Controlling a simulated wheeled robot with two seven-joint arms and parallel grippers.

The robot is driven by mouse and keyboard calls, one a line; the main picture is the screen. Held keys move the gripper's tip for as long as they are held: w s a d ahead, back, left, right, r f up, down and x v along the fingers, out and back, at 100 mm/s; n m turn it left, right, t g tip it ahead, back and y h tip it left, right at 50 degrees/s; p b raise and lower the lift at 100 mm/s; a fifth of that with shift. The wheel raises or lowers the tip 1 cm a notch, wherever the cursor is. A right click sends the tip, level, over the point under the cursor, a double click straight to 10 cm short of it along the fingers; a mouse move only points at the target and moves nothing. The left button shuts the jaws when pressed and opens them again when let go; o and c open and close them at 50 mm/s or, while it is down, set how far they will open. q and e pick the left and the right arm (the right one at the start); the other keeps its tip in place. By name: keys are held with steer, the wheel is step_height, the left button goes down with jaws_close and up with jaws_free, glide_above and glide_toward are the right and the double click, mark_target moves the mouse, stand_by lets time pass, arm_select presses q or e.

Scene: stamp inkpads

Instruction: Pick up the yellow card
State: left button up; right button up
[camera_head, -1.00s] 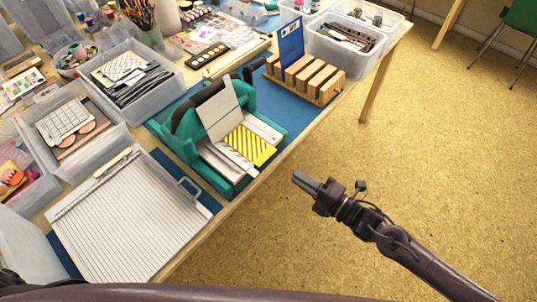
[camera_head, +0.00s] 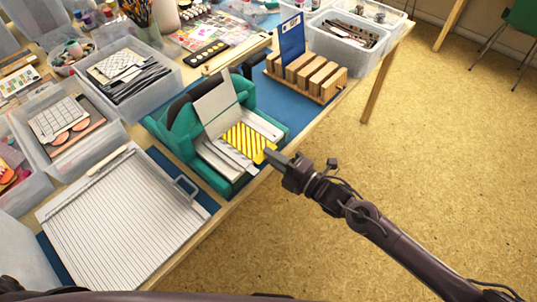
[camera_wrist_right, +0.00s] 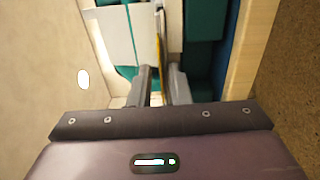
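The yellow card (camera_head: 243,141) with diagonal stripes lies on the bed of a green die-cutting machine (camera_head: 183,130), beside pale plates. My right gripper (camera_head: 272,155) is at the card's near right edge, at the front of the machine. In the right wrist view its two fingers (camera_wrist_right: 161,72) stand apart, with the thin yellow edge of the card (camera_wrist_right: 159,50) between their tips. A gap shows between the fingers, so it looks open around the edge. My left gripper is not in view.
A wooden block holder (camera_head: 305,78) stands right of the machine on the blue mat (camera_head: 277,106). A white scoring board (camera_head: 120,215) lies at the front left. Clear bins (camera_head: 128,85) stand behind. The floor to the right is free.

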jaws_close()
stand_by(0.3)
step_height(320, 180, up, 2)
steer(key=shift+r+p, duration=0.25)
steer(key=shift+p, duration=0.75)
